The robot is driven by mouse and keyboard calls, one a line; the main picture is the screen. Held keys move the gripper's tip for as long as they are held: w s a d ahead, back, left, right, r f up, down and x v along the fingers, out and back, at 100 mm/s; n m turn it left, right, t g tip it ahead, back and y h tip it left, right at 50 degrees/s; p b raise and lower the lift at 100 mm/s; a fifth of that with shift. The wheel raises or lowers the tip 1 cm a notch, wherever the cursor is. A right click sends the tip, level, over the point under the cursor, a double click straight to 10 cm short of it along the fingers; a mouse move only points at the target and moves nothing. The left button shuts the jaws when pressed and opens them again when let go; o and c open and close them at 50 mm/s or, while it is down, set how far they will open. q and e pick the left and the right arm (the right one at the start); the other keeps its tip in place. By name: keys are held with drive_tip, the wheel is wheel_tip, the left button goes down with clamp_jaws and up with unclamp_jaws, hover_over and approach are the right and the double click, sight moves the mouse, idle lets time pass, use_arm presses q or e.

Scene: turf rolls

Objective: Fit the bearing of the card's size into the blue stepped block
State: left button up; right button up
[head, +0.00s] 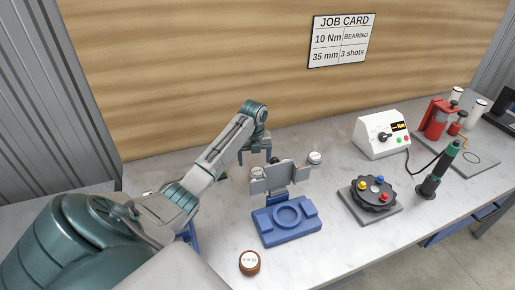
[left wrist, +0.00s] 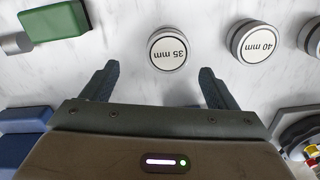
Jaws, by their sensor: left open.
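The job card (head: 341,41) on the wall reads bearing, 35 mm, 10 Nm, 3 shots. The blue stepped block (head: 308,228) lies on the bench with a round ring-shaped seat in its middle; that seat looks empty. The 35 mm bearing (left wrist: 167,48) stands on the bench in the left wrist view, its label upside down. My left gripper (head: 255,158) is open and empty. In the left wrist view its fingers (left wrist: 156,75) are spread, with the 35 mm bearing just beyond and between them. My right gripper is not in view.
The 40 mm bearing (left wrist: 253,40) stands right of the 35 mm one, with another (left wrist: 313,38) at the edge. A green block (left wrist: 55,20) lies left. A black knobbed wheel (head: 372,198), white controller (head: 382,135) and brown-rimmed disc (head: 249,263) are on the bench.

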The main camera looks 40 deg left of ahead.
sight(257, 170)
use_arm(q)
drive_tip(key=shift+f, duration=0.25)
drive_tip(key=shift+w+d+f+p, duration=0.15)
drive_tip(key=shift+w+f+p, duration=0.15)
drive_tip(key=shift+p, duration=0.2)
drive_tip(key=f, duration=0.1)
drive_tip(key=f+p, duration=0.2)
drive_tip(key=shift+w+d+f, duration=0.2)
drive_tip(key=shift+w+f, duration=0.1)
drive_tip(key=shift+f, duration=0.4)
drive_tip(key=shift+s+f, duration=0.1)
drive_tip(key=shift+f, duration=0.05)
drive_tip(key=shift+a, duration=0.1)
drive_tip(key=c, duration=1.3)
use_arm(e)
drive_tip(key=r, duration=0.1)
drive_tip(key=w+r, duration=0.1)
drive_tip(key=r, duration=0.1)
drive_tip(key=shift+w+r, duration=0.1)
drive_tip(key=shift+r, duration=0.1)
